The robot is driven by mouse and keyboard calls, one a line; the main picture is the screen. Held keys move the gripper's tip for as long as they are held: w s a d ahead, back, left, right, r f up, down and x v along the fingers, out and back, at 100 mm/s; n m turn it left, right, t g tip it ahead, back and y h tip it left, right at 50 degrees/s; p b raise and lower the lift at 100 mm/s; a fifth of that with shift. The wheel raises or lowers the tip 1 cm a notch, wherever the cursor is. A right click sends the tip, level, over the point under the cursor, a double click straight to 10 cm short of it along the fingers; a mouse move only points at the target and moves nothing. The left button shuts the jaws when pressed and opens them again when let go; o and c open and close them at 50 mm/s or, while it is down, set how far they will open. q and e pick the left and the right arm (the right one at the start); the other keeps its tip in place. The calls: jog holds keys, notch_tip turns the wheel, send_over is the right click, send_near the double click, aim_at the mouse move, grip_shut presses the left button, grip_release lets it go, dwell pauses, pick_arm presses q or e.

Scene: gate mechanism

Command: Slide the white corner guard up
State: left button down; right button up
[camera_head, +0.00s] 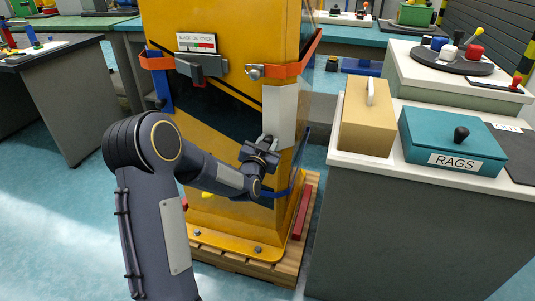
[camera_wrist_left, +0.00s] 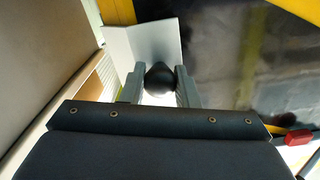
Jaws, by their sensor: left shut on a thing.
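The white corner guard (camera_head: 281,112) sits upright on the right-hand corner of the yellow machine (camera_head: 217,90), just below an orange strap. In the left wrist view the guard (camera_wrist_left: 120,44) shows as a folded white plate, with a dark round knob (camera_wrist_left: 159,78) in front of it. My left gripper (camera_head: 265,143) is at the lower part of the guard, and in the left wrist view its two grey fingers (camera_wrist_left: 160,88) are shut on the knob from both sides. The guard's lower edge is partly hidden by the gripper. My right gripper is not in view.
An orange strap (camera_head: 286,70) with a metal buckle crosses the machine above the guard. A blue strap (camera_head: 272,193) runs below my gripper. The machine stands on a wooden pallet (camera_head: 257,268). To the right, a grey cabinet carries a tan box (camera_head: 367,120) and a teal RAGS box (camera_head: 452,142).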

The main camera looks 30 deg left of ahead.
aim_at(271, 114)
pick_arm(q)
notch_tip(271, 114, up, 8)
jog(key=shift+r+p, duration=0.2)
jog(key=shift+p, duration=0.8)
jog(key=c, duration=1.2)
grip_release()
jog(key=shift+o, duration=0.4)
jog(key=shift+s+f, duration=0.1)
jog(key=v, duration=0.7)
jog(key=shift+s, duration=0.3)
jog(key=shift+d, duration=0.1)
